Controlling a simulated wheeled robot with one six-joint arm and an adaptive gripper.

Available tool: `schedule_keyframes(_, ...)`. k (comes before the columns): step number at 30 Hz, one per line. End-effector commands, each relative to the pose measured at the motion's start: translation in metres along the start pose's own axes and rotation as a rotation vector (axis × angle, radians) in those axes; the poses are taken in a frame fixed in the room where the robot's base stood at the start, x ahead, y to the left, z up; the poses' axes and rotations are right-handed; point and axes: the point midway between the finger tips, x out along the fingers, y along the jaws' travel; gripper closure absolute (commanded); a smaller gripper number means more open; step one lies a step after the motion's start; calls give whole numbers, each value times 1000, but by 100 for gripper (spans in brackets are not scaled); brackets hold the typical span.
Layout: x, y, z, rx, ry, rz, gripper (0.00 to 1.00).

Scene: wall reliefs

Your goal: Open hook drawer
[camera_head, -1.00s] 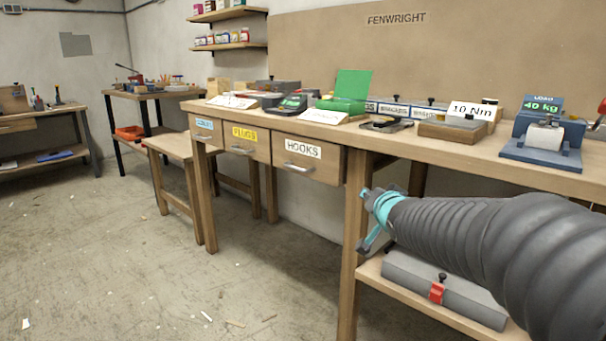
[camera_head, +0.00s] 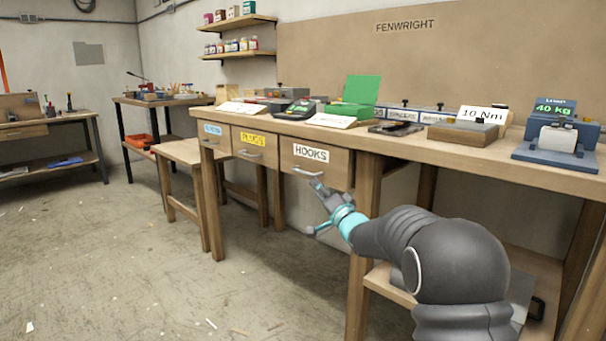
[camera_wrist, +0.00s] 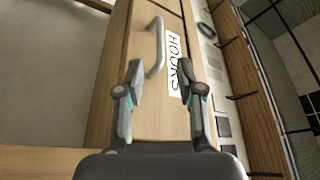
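The hooks drawer (camera_head: 325,167) is a wooden drawer with a white HOOKS label under the bench top, and it looks closed. Its metal bar handle (camera_head: 307,172) is on the front below the label. My gripper (camera_head: 315,208) is just below and in front of the handle in the head view. In the wrist view, my gripper (camera_wrist: 160,80) has its two fingers apart, with nothing between the tips. The handle (camera_wrist: 157,47) lies ahead of them, nearer the left finger, and the HOOKS label (camera_wrist: 175,65) is to its right. I cannot tell whether a fingertip touches the handle.
The plugs drawer (camera_head: 250,148) with a yellow label is left of the hooks drawer. A bench leg (camera_head: 362,250) stands close to my arm. The bench top holds a green box (camera_head: 357,98), a 10 Nm block (camera_head: 465,133) and a load scale (camera_head: 557,138). The floor at left is open.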

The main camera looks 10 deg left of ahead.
Motion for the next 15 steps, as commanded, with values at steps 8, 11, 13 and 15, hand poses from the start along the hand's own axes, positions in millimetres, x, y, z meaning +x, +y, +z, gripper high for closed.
schedule_keyframes(8,48,0,0,-1,0,0,63)
schedule_keyframes(11,63,0,-1,-2,0,0,63)
schedule_keyframes(13,72,0,0,-1,1,0,63)
schedule_keyframes(15,81,1,0,-1,1,1,63)
